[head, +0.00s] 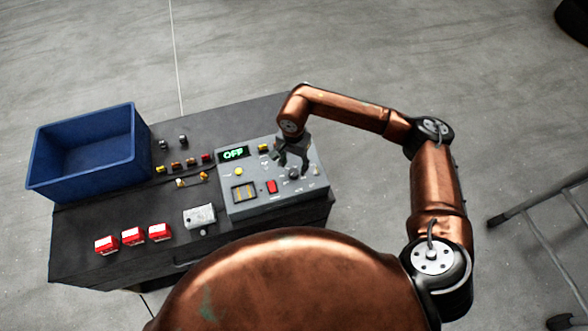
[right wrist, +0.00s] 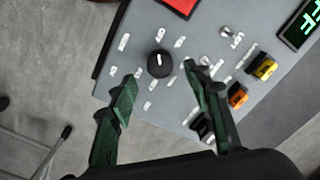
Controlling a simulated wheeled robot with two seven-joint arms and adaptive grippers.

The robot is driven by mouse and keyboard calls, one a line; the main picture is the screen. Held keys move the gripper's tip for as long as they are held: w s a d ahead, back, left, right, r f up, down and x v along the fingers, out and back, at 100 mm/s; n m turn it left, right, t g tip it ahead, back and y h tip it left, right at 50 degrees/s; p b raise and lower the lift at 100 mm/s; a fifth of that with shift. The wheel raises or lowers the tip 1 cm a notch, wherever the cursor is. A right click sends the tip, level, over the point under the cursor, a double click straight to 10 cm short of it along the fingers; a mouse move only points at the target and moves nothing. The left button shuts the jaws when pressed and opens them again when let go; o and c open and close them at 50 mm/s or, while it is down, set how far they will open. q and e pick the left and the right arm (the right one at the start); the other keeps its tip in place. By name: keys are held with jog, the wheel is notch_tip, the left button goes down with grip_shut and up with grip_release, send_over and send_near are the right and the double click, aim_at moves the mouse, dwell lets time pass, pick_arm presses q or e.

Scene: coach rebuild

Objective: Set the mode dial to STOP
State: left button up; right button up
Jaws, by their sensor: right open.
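The mode dial (right wrist: 159,64) is a round black knob with a white pointer mark, set in the grey control panel (head: 258,201). In the right wrist view its mark points toward the top of the picture. Small white labels ring it, too small to read. In the head view the dial (head: 294,173) shows just below my right gripper (head: 292,163). My right gripper also shows in the right wrist view (right wrist: 160,78), with its green fingers open and empty. The dial appears between the fingertips, with clear space on both sides. I cannot tell the fingertips' height above the panel. My left gripper is out of view.
The panel has a green display (head: 234,154) reading OFF, a red button (head: 272,186), a yellow button (head: 239,171) and a small toggle (right wrist: 231,35). Orange and yellow switches sit near the right finger. A blue crate (head: 85,155) and several red-and-white blocks stand on the dark bench (head: 120,262).

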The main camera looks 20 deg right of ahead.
aim_at(293, 172)
jog(key=shift+f+p, duration=0.3)
jog(key=shift+f, duration=1.75)
jog(key=shift+c, duration=0.3)
jog(key=c, duration=1.1)
